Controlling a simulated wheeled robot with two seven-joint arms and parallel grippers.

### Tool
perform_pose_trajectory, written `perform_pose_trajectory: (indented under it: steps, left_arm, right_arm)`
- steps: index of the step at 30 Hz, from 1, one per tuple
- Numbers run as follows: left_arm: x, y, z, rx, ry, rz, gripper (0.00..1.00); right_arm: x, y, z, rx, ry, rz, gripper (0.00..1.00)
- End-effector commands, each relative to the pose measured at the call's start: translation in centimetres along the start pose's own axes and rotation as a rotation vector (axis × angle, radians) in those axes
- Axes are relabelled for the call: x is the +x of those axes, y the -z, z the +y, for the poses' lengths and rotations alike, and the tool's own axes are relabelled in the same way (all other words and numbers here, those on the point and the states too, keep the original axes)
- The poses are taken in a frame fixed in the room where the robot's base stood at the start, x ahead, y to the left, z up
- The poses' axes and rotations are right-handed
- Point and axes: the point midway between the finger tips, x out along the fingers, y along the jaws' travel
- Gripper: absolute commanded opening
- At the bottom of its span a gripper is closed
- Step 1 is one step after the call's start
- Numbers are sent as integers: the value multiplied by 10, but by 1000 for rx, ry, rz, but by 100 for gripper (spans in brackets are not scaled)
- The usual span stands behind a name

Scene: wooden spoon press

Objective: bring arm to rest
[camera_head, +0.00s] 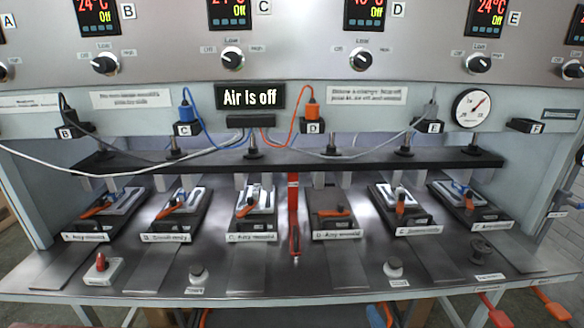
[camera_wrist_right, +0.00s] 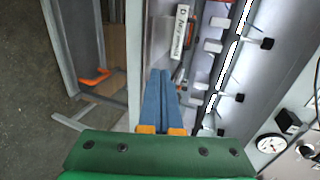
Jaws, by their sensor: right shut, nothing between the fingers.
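My right gripper (camera_wrist_right: 160,74) shows in the wrist view. Its two blue fingers lie side by side, shut with nothing between them, in front of the green gripper body. My left gripper is in neither view.
The press table (camera_head: 340,278) spans the head view, with several moulds under a black bar (camera_head: 290,162). A red upright lever (camera_head: 294,215) stands between moulds C and D. Red-orange handles (camera_head: 493,310) stick out at lower right. The sign reads "Air Is off" (camera_head: 250,97).

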Motion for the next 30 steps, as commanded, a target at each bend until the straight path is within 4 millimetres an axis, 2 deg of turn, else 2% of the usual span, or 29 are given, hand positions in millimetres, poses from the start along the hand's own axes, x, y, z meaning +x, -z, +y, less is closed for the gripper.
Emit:
perform_pose_trajectory:
  steps: [11,14,17,20,23,24,26,27,30]
  left_arm:
    - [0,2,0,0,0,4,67]
    - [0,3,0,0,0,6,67]
    - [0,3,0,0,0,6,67]
    - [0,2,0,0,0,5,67]
    - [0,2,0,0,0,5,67]
    - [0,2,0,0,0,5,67]
    - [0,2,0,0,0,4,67]
    - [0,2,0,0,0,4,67]
    - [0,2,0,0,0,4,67]
  right_arm:
    - [3,-7,84,-249,-181,-38,0]
    - [-1,-10,119,-356,-254,-67,0]
    - [-10,-13,164,-492,-345,-116,0]
    - [-28,-16,216,-650,-448,-190,0]
    - [-59,-18,278,-847,-565,-309,0]
    - [-78,-18,307,-939,-618,-376,0]
    - [-113,-18,350,-1087,-694,-501,0]
    - [-139,-18,376,-1183,-738,-593,0]
    - [-198,-14,422,-1368,-805,-804,0]
